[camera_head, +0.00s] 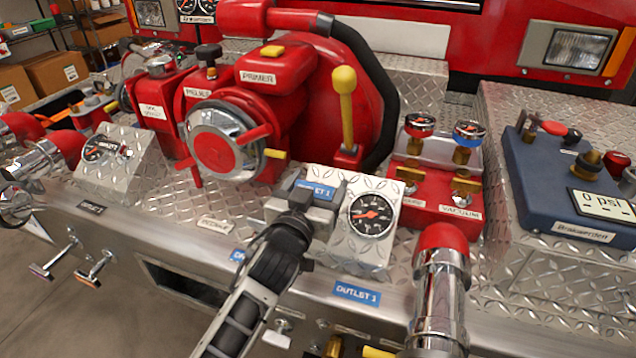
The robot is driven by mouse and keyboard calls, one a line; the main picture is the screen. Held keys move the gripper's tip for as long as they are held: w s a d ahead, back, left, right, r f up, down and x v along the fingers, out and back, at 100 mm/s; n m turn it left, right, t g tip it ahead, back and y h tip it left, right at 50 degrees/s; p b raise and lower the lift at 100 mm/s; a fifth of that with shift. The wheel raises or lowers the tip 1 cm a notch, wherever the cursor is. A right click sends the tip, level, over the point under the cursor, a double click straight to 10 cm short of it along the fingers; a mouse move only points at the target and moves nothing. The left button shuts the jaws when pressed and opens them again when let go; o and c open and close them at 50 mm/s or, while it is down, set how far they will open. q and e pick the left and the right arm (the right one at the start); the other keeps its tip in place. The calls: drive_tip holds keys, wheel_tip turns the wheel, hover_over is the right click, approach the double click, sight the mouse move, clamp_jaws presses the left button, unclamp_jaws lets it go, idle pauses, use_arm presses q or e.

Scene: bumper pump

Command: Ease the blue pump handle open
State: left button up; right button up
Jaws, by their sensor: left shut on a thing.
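My left gripper (298,203) reaches up from the bottom centre. Its dark jaws are shut at a grey handle block with a blue "OUTLET 1" label (317,189), on the sloped tread-plate panel (375,253) of the pump bumper. The gripper covers part of this handle, so how the fingers sit on it is hidden. How far the handle is opened cannot be told. A round gauge (371,216) sits just right of the handle. A second blue "OUTLET 1" label (356,294) is on the front edge below. My right gripper is not in view.
Behind the handle stands the red pump (225,150) with a yellow lever (345,105). A chrome outlet pipe with a red bend (440,280) rises close on the right. Red valves (435,190) and a blue control box (570,190) are farther right.

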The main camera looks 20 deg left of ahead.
use_arm(q)
drive_tip(key=o, duration=1.4)
drive_tip(key=s+b, duration=0.1)
drive_tip(key=s, duration=1.1)
drive_tip(key=shift+a, duration=0.2)
idle(1.7)
